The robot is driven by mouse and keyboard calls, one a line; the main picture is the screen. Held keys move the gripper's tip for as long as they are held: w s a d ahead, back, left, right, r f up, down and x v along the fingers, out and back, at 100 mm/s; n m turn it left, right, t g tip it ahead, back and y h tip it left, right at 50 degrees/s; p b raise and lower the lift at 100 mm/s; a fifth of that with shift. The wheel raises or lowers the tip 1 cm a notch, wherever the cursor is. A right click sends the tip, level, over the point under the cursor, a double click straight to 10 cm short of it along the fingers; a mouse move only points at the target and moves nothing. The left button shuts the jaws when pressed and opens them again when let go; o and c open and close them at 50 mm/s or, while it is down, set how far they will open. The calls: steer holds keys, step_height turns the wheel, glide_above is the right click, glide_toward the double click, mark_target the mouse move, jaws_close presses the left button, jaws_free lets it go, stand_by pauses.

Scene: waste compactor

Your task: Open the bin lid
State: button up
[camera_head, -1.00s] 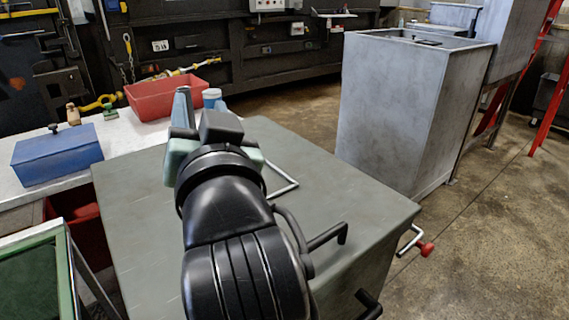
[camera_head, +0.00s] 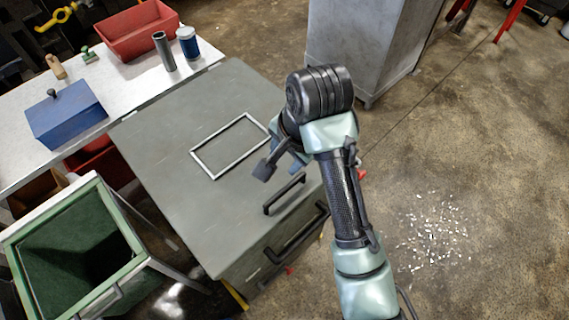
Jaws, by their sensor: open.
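A large grey box (camera_head: 180,170) stands in the middle, and its flat top looks closed. A pale rectangular outline (camera_head: 195,158) lies on that top. A dark bar handle (camera_head: 270,210) sits near the top's front right edge. A second, longer dark handle (camera_head: 297,238) is on the front side below it. My gripper (camera_head: 280,166) is open and empty over the right part of the top, just behind the upper handle and apart from it. My arm hides the box's right corner. Which part is the lid's edge is hard to tell.
A green-rimmed open container (camera_head: 130,235) stands at the left. The white table (camera_head: 125,80) bears a blue box (camera_head: 67,115), a red tray (camera_head: 135,35), a grey cylinder (camera_head: 164,52) and a blue jar (camera_head: 188,44). A tall metal cabinet (camera_head: 365,45) stands behind. White scraps (camera_head: 435,232) litter the floor.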

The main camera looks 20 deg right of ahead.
steer(key=s+g+p, duration=0.1)
steer(key=s, duration=0.1)
steer(key=b, duration=1)
glide_toward(283, 191)
steer(key=shift+m, duration=0.4)
steer(key=x, duration=0.5)
steer(key=shift+f, duration=0.3)
steer(key=shift+x, duration=1.2)
jaws_close()
